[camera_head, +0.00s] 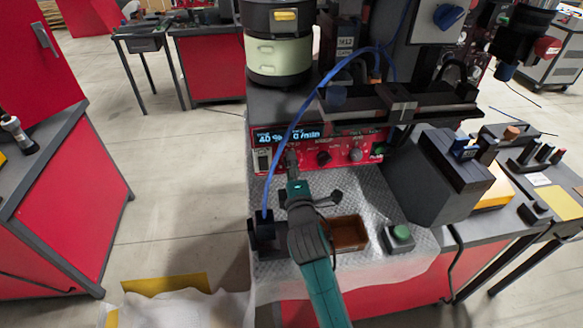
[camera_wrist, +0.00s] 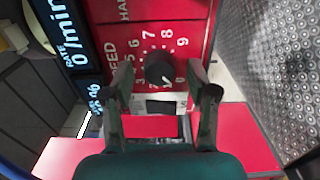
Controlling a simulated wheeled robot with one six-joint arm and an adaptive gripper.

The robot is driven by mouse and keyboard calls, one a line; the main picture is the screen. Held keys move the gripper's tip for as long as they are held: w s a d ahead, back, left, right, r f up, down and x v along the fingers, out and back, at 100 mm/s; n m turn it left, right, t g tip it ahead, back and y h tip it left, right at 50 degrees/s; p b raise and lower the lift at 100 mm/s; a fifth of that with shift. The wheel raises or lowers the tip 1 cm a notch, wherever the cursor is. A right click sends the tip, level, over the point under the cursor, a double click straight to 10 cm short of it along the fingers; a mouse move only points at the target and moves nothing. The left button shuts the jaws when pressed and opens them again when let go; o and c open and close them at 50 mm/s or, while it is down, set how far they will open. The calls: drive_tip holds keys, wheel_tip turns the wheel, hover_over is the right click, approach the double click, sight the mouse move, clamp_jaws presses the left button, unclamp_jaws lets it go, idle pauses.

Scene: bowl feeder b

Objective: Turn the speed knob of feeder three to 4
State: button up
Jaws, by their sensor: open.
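The feeder's red control panel (camera_head: 340,152) has a lit display (camera_head: 288,135) showing about 40 % and 0 /min. In the head view my gripper largely hides this knob. My gripper (camera_wrist: 168,82) is open, its fingers on either side of the knob; I cannot tell whether they touch it. In the head view my gripper (camera_head: 292,162) is close to the panel's left part.
A dark knob (camera_head: 323,158), a grey knob (camera_head: 355,155) and a green button (camera_head: 378,149) are to the right on the panel. A blue cable (camera_head: 279,165) arches past it. A brown tray (camera_head: 348,233) and green push button (camera_head: 401,232) are in front.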

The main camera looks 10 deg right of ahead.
clamp_jaws()
drive_tip(key=shift+m, duration=0.3)
drive_tip(key=m, duration=2.1)
idle(0.4)
drive_tip(key=shift+m, duration=0.4)
